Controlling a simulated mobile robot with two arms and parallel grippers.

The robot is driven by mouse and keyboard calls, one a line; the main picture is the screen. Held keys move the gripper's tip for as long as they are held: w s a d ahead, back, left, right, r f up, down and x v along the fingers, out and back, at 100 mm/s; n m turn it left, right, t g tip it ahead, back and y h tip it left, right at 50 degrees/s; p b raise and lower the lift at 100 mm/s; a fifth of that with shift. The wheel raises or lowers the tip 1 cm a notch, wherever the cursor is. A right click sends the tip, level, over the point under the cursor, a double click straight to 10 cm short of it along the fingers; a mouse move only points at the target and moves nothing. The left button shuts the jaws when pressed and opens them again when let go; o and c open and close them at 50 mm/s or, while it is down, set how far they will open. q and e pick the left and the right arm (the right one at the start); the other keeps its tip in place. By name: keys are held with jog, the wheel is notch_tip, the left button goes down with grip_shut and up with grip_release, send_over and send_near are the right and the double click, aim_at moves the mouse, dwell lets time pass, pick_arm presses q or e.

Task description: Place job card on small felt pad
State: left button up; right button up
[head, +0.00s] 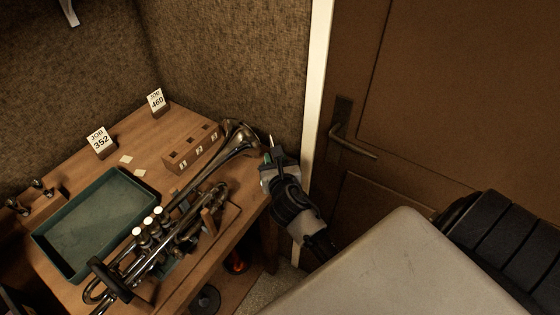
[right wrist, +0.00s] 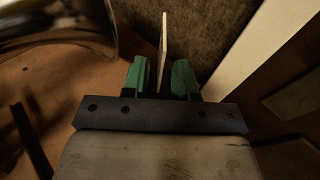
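A thin pale card (right wrist: 163,50) stands upright, edge-on, between the green fingertips of my right gripper (right wrist: 160,80) in the right wrist view. The fingers are apart, with gaps showing beside the card; no grip on it is visible. In the head view my right gripper (head: 268,162) is at the table's right end, by the trumpet bell, and the card's tip (head: 271,140) shows above it. Two small cream squares (head: 125,160) (head: 139,172), possibly felt pads, lie flat on the table. Cards marked JOB 352 (head: 100,140) and JOB 460 (head: 157,99) stand in wooden blocks. My left gripper is not in view.
A trumpet (head: 160,235) lies across the table's front. A green tray (head: 60,212) is at left, and a slotted wooden block (head: 178,162) lies behind the horn. Walls close the back; a door (head: 450,100) is at right.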

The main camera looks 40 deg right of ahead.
jog(key=v, duration=0.8)
jog(key=shift+s+b, duration=0.15)
jog(key=shift+b, duration=0.2)
jog(key=s+a+f+m+g+y, duration=0.4)
jog(key=s+m, duration=0.5)
jog(key=m, duration=0.6)
jog(key=s+a+f+m+g+y, duration=0.1)
jog(key=s+a+m+g+y, duration=0.1)
jog(key=s+m+g, duration=0.9)
notch_tip(320, 180, down, 28)
jog(key=m+t, duration=0.3)
jog(key=s+d+f+g, duration=0.1)
jog(key=s+d+f, duration=0.1)
jog(key=s+f, duration=1.2)
jog(key=shift+s+d+g, duration=0.2)
jog(key=shift+s+g, duration=0.1)
jog(key=shift+s, duration=0.05)
